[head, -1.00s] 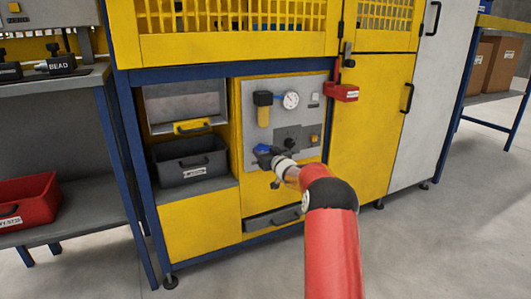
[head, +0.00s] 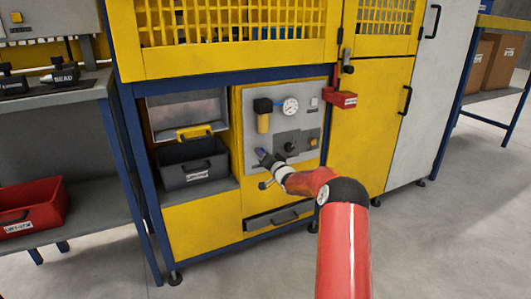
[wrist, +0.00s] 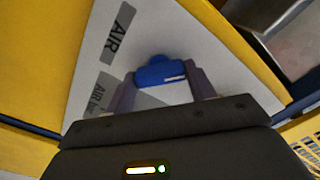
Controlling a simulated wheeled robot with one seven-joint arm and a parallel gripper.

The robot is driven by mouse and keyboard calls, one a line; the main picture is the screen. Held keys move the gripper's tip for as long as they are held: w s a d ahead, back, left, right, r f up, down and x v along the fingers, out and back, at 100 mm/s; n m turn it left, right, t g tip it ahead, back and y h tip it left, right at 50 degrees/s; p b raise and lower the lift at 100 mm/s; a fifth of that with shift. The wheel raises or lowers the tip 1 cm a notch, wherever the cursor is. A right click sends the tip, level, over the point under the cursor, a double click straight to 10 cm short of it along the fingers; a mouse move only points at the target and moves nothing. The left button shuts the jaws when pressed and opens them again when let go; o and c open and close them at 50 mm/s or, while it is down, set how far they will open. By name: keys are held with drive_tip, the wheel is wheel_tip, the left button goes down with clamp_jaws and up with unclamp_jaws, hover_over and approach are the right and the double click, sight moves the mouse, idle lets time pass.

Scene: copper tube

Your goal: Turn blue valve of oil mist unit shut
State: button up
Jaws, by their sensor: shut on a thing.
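The blue valve handle (wrist: 160,73) sits between the two fingers of my gripper (wrist: 163,88) in the wrist view, in front of a light grey panel (wrist: 205,40). The fingers are shut on it from both sides. In the head view the blue handle (head: 262,154) is a small patch at the tip of my gripper (head: 265,161), low on the left of the panel. My gripper and wrist hide much of the valve there. The handle's exact angle is hard to tell in the head view.
On the panel are a filter bowl (head: 263,122), a round gauge (head: 290,106) and a dark plate with a knob (head: 288,147). A dark bin (head: 192,170) stands at left. A red box (head: 341,100) sits at upper right. A drawer (head: 278,217) is below.

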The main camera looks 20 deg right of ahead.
drive_tip(key=m+p, duration=0.1)
drive_tip(key=m, duration=0.8)
drive_tip(key=shift+m, duration=0.4)
idle(0.4)
drive_tip(key=o, duration=1)
drive_tip(key=shift+s, duration=0.1)
drive_tip(key=s, duration=0.7)
drive_tip(key=shift+s+d+b, duration=0.15)
drive_tip(key=shift+s+b, duration=0.15)
drive_tip(key=shift+s, duration=0.05)
